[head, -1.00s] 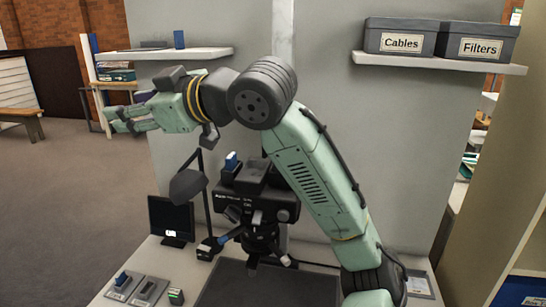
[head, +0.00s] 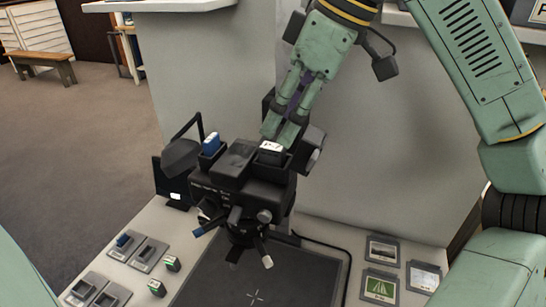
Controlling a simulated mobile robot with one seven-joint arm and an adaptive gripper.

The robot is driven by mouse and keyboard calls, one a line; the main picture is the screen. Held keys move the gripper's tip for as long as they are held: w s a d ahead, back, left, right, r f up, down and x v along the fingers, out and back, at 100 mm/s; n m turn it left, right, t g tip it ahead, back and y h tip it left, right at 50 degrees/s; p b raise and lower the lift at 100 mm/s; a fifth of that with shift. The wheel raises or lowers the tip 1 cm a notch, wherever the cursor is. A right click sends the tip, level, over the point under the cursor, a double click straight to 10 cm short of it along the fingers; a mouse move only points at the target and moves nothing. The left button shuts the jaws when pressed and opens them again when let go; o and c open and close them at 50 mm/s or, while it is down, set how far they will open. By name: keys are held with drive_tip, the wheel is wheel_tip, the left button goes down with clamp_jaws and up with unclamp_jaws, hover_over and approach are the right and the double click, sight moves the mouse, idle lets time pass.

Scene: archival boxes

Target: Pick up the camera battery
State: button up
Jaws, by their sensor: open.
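A black camera (head: 235,190) sits on a stand above the dark copy board (head: 255,275). A small block with a white top (head: 271,147) sits in the right side of the camera's top. A blue block with a white top (head: 211,144) stands upright at the camera's top left. I cannot tell which of these is the camera battery. My green gripper (head: 280,132) points down at the white-topped block, its fingertips just above or beside it. The jaws are open. Whether the fingertips touch the block is unclear; the fingers partly hide the camera's back right.
Grey holders (head: 148,254) lie at the table's left, one with a blue block (head: 123,240). Small green-and-white blocks (head: 172,264) stand beside them. Framed slides (head: 380,287) lie at right. A lamp (head: 182,157) and a small monitor (head: 176,185) stand close left of the camera. Shelves (head: 165,6) are above.

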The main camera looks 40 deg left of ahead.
sight(273, 146)
drive_tip(key=x, duration=0.5)
drive_tip(key=shift+f+p, duration=0.1)
drive_tip(key=shift+p, duration=0.2)
drive_tip(key=shift+c, duration=0.3)
clamp_jaws()
